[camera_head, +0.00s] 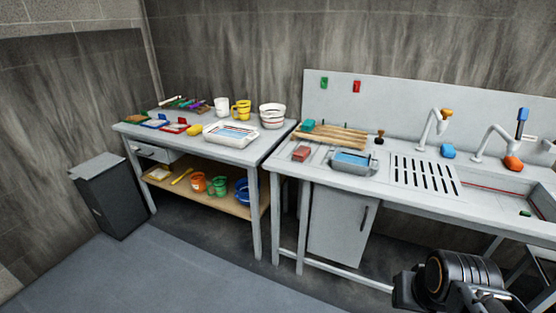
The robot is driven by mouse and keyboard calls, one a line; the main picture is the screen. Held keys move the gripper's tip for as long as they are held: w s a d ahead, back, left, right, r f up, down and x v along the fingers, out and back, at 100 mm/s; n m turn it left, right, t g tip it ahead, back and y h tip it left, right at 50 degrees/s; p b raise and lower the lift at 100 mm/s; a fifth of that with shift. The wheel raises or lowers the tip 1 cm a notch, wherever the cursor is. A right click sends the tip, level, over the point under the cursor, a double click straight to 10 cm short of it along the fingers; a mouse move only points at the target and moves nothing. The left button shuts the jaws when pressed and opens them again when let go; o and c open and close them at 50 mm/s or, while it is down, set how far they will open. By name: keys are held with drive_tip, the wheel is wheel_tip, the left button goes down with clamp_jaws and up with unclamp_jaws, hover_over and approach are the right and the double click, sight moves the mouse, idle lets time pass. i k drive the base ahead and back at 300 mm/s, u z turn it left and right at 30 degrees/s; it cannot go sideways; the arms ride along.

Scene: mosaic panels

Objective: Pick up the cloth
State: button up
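No item is clearly a cloth at this size. Small coloured items that I cannot identify for sure are a blue one (448,151) on the sink counter between the taps, an orange one (513,163) at the foot of the right tap, and a red block-like one (301,154) near the counter's left front. A blue item (353,159) lies in a grey tray. My black arm end shows at the bottom right, in front of the counter and apart from these items. Its fingertips cannot be made out.
A side table (237,154) at the left carries a white tray, mugs and bowls, with buckets on its lower shelf. A dark bin (112,205) stands beside it. The sink counter (395,196) has a slotted drainer and taps. The floor (190,275) in front is clear.

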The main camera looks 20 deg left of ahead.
sight(301, 154)
drive_tip(key=z, duration=0.1)
drive_tip(key=k, duration=0.25)
drive_tip(key=u, duration=1.7)
drive_tip(key=i, duration=2.4)
drive_tip(key=z, duration=1.35)
drive_tip(key=i, duration=0.75)
drive_tip(key=z, duration=0.75)
